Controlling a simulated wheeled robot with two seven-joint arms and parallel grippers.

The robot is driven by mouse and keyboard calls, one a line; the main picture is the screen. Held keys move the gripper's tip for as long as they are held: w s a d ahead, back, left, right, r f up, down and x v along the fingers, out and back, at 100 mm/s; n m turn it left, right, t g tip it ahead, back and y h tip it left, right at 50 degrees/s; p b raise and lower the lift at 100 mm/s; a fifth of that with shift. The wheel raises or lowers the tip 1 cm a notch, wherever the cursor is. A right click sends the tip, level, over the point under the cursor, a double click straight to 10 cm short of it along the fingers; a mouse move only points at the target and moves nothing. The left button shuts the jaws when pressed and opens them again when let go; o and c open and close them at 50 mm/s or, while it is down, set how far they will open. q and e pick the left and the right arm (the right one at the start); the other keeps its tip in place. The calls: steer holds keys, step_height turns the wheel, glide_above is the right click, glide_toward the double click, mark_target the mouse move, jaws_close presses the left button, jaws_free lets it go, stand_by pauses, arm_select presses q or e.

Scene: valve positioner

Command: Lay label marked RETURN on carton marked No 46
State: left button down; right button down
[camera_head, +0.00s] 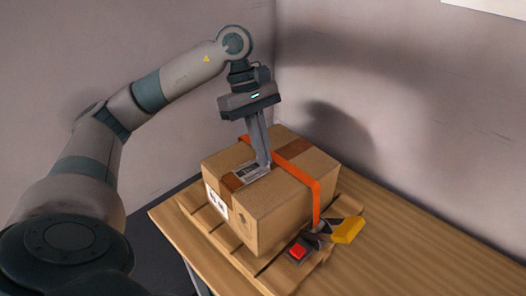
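A brown cardboard carton (280,213) stands on slatted wood on the table. It has brown tape across its top and an orange strap around it. A small white label with dark print (251,173) shows at the carton's top, right at my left gripper's fingertips. I cannot read RETURN on it, or No 46 on the carton. My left gripper (263,166) points down over the carton's top, its fingers close together. They partly cover the label, and I cannot tell whether they grip it or whether it lies flat. My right gripper is not in view.
A white printed patch (217,203) is on the carton's left side. A yellow-handled tool (347,230) and a red button (297,251) are at the carton's front right. The wooden table (400,255) is clear to the right. Walls (420,110) stand behind.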

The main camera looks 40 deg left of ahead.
arm_select(q)
steer(key=shift+f, duration=0.1)
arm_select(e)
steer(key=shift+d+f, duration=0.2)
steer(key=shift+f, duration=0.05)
arm_select(q)
steer(key=c, duration=2)
jaws_free()
